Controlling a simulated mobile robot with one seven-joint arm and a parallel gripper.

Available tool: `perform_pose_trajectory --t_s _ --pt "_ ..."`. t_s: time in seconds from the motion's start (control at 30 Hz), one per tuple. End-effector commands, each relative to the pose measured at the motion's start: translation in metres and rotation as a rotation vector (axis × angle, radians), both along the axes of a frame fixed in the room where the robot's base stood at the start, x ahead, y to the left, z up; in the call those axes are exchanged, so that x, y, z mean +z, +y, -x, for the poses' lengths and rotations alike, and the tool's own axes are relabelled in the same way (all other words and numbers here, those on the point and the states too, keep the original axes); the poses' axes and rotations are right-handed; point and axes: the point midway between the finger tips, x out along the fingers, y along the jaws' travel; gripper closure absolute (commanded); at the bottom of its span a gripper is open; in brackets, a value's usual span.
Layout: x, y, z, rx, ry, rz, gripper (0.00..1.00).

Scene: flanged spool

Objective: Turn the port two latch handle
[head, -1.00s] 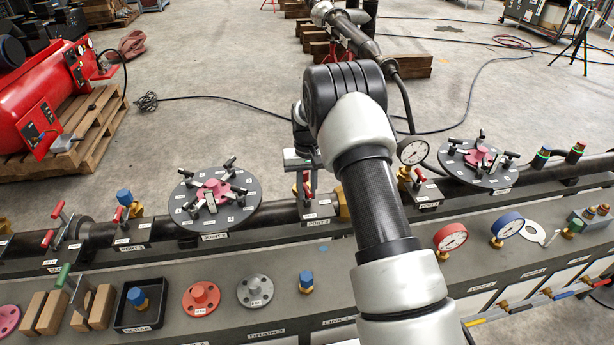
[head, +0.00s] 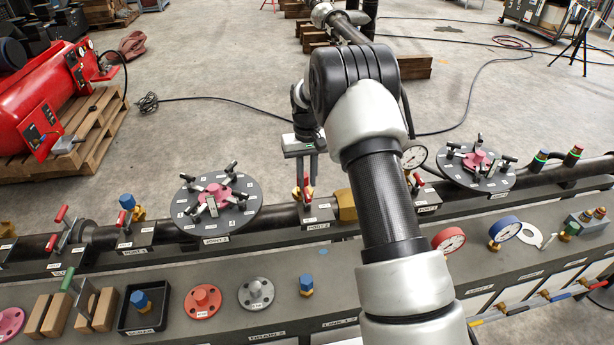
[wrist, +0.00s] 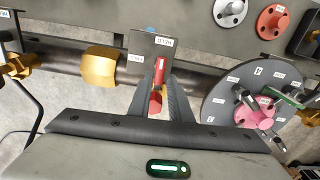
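The port two latch (head: 318,213) sits on the pipe rail in the middle of the head view, with its "PORT 2" label on the front edge. Its red handle (head: 307,191) stands up beneath my gripper (head: 306,183). In the wrist view the red handle (wrist: 159,72) lies between the two dark fingers of my gripper (wrist: 159,84). The fingers are parted and stand on either side of the handle, with narrow gaps; I cannot tell whether either one touches it. The dark latch plate (wrist: 143,47) shows just beyond the fingertips.
A round flange plate with black clamps (head: 246,218) is left of the latch. A brass fitting (head: 346,203) and a gauge (head: 414,156) are to its right. The front bench (head: 225,320) carries flanges, a tray and gauges. Open floor lies behind the rail.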

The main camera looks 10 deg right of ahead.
Motion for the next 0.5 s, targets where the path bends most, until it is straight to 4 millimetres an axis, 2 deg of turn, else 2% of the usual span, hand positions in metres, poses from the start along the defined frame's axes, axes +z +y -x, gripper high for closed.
perform_pose_trajectory --t_s 0.07,0.17,0.27,0.37,0.5 --pt "0.000 0.000 0.000 0.000 0.000 0.000 0.82" --pt "0.001 -0.001 0.000 -0.002 -0.004 -0.004 0.69" --pt "0.009 -0.007 0.002 -0.015 -0.029 -0.035 0.68" --pt "0.029 -0.017 0.010 -0.032 -0.087 -0.094 0.68" --pt "0.066 -0.030 0.031 -0.047 -0.202 -0.173 0.68"
